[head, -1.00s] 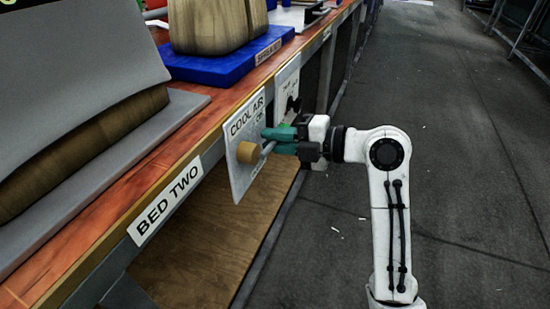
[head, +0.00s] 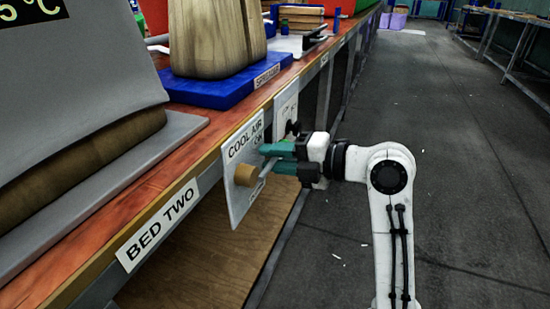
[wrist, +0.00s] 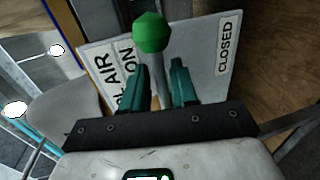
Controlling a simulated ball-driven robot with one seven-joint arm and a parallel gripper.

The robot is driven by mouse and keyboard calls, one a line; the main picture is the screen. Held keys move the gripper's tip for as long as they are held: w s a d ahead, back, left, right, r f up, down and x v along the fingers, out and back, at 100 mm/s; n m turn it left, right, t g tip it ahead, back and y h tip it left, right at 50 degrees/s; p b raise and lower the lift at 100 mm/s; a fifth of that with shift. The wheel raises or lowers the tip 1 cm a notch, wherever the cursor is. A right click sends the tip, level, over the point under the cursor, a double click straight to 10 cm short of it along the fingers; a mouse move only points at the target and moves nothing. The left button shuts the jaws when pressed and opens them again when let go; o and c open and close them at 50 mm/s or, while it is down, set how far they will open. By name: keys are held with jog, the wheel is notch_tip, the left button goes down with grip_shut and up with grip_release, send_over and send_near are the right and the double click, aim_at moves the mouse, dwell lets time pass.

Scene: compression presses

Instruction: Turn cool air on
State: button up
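A white panel (head: 236,205) marked COOL AIR hangs on the bench's front edge. It carries a tan round hub (head: 245,175) with a grey lever rod (head: 268,167) slanting up and right from it. In the wrist view the rod (wrist: 160,72) ends in a green ball knob (wrist: 151,32). ON reads to its left and CLOSED farther to its right. My gripper (head: 274,158) is at the lever. Its teal fingers (wrist: 161,78) stand apart, one on each side of the rod. Whether they touch the rod is hard to tell.
A second panel (head: 287,105) with a black knob is just beyond my gripper. The bench edge bears a BED TWO label (head: 158,225). A blue board (head: 225,90) with a wooden form lies on the bench. The floor (head: 460,190) to the right is largely clear.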

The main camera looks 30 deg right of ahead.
jog(key=p+v, duration=0.3)
jog(key=v, duration=0.7)
jog(key=shift+s+d+r, duration=0.1)
jog(key=shift+s+d, duration=0.15)
jog(key=shift+s, duration=0.05)
dwell(0.4)
jog(key=s+a+f+m+g+h, duration=0.2)
jog(key=s+f+m+g, duration=0.15)
jog(key=f+m, duration=0.55)
jog(key=s+a+f+m+g+h, duration=0.2)
jog(key=s+f+m+h, duration=0.3)
jog(key=f, duration=0.9)
jog(key=s+d+f+m+g+h, duration=0.1)
jog(key=s+f+m+g+h, duration=0.15)
jog(key=s+f+m, duration=0.5)
jog(key=s+f+m+g+h, duration=0.1)
jog(key=s+f+m+g, duration=0.3)
jog(key=s, duration=0.6)
jog(key=shift+m+t+y, duration=0.25)
jog(key=shift+m+t, duration=0.05)
jog(key=shift+m, duration=0.05)
jog(key=r+p, duration=1.1)
jog(key=r, duration=0.1)
jog(key=r+p, duration=2.4)
jog(key=shift+w+d, duration=0.15)
jog(key=shift+w, duration=0.15)
